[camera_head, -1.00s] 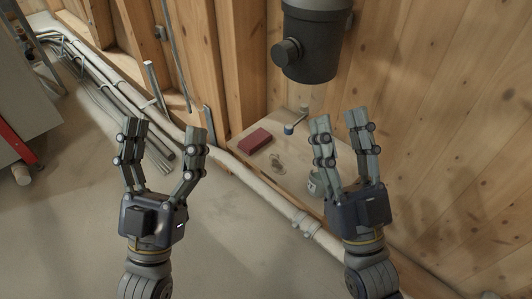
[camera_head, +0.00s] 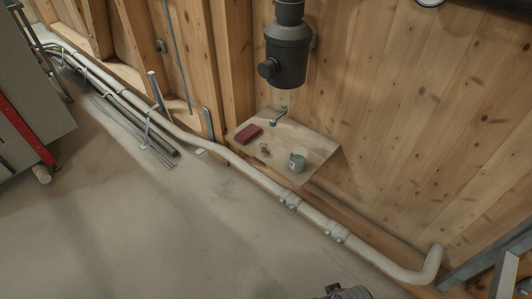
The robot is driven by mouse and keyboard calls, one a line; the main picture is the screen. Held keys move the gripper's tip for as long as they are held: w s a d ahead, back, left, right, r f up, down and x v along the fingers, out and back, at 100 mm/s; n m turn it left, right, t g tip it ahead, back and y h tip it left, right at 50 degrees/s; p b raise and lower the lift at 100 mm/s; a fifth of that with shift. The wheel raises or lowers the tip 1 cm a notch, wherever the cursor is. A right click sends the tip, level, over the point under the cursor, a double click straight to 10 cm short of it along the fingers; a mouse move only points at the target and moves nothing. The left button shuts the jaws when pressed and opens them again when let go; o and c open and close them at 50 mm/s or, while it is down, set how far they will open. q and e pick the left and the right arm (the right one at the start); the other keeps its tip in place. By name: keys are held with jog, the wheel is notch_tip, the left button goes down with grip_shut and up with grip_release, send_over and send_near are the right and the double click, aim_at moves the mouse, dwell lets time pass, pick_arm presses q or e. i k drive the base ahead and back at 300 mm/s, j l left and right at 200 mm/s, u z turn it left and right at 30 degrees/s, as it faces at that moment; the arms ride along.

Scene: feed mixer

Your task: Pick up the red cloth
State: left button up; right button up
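The red cloth (camera_head: 248,134) is a small dark-red folded block. It lies flat at the left end of a low wooden shelf (camera_head: 316,150) against the wall. Neither gripper's fingers show in the head view now. Only a small dark piece that looks like part of my arm shows at the bottom edge, right of the middle. Nothing touches the cloth.
On the shelf are a blue-ended tool (camera_head: 277,120), a small brown item (camera_head: 265,150) and a grey mug (camera_head: 297,162). A dark canister (camera_head: 287,56) hangs above. A pale pipe (camera_head: 240,170) runs along the floor before the shelf. The floor (camera_head: 190,235) in front is clear.

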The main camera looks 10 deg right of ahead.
aim_at(245, 135)
jog(key=i+j+u, duration=0.65)
jog(key=i+j, duration=0.15)
